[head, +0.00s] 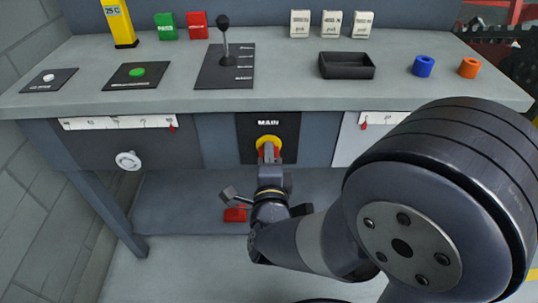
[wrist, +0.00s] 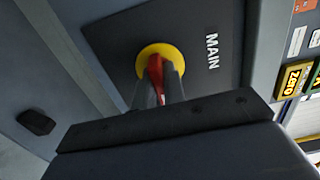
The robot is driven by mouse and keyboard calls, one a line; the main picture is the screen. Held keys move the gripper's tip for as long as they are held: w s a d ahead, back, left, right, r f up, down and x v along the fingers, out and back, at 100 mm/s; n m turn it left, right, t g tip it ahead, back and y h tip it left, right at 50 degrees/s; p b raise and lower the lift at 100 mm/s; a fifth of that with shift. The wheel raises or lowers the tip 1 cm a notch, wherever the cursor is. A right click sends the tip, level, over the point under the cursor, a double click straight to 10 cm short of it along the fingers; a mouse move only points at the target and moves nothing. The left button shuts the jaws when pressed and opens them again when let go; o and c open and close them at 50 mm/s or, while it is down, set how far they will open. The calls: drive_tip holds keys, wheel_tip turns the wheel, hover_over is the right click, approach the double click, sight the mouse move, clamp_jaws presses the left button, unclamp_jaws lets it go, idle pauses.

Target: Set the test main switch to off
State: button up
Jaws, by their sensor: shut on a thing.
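The main switch (head: 269,141) is a red handle on a yellow round base, on a black panel marked MAIN at the front of the bench. In the wrist view the yellow base (wrist: 147,56) and the red handle (wrist: 155,77) show close up. My gripper (head: 269,155) is at the switch, its fingers shut on the red handle. In the wrist view the fingers (wrist: 165,82) reach to the yellow base and partly hide the handle. No on or off marks can be read.
A white knob (head: 128,160) is on the left front. A red object (head: 235,214) lies below the bench.

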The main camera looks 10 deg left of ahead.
drive_tip(key=shift+n, duration=0.3)
clamp_jaws()
drive_tip(key=n+b, duration=0.1)
drive_tip(key=n, duration=0.2)
drive_tip(key=shift+n, duration=0.3)
drive_tip(key=n, duration=0.4)
drive_tip(key=shift+n, duration=0.3)
drive_tip(key=n, duration=0.4)
drive_tip(key=shift+n+p, duration=0.3)
drive_tip(key=shift+p, duration=0.1)
drive_tip(key=shift+n+p, duration=0.6)
drive_tip(key=shift+n, duration=1.6)
drive_tip(key=o, duration=0.7)
unclamp_jaws()
